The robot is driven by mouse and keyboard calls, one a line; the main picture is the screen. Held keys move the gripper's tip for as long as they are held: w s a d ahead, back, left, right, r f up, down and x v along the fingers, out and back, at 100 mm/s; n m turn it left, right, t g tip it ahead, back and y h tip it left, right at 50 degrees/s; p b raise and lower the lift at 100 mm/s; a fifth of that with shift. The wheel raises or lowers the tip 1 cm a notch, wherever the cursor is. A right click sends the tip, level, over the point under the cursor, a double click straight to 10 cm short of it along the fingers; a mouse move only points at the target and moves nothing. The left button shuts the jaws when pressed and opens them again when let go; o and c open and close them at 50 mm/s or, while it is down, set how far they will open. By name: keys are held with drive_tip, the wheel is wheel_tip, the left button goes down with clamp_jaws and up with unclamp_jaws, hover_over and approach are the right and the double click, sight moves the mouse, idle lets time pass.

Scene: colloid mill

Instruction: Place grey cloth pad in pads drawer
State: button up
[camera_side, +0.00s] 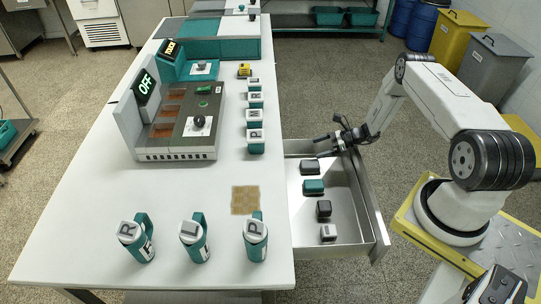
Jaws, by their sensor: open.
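The pads drawer (373,215) is pulled out from the right side of the white table. Several small block-like pads lie in it in a rough row. A grey pad (310,165) lies at the far end, a teal pad (313,187) comes after it, then a dark pad (323,208), and a light grey pad (328,232) is nearest the camera. I cannot tell which grey one is the cloth pad. My gripper (320,145) is open over the far end of the drawer, just beyond the far grey pad and apparently clear of it.
Several teal jugs with lettered lids (255,238) stand along the table's front and right edge. A tan checked mat (245,199) lies beside the drawer.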

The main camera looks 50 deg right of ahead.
wheel_tip(320, 180, up, 8)
drive_tip(key=s+d, duration=0.1)
drive_tip(key=shift+s+d, duration=0.35)
drive_tip(key=shift+r, duration=0.1)
idle(0.7)
drive_tip(key=s+a+r+n+g+h, duration=0.3)
drive_tip(key=s+a+r+n, duration=0.3)
drive_tip(key=a+r+n, duration=0.4)
drive_tip(key=s+a+r+n+g+h, duration=0.3)
drive_tip(key=s+a+r+n+h, duration=0.3)
drive_tip(key=a+r+n, duration=0.4)
drive_tip(key=shift+a+n+g, duration=0.4)
drive_tip(key=shift+a+n, duration=1.85)
drive_tip(key=shift+n, duration=1.25)
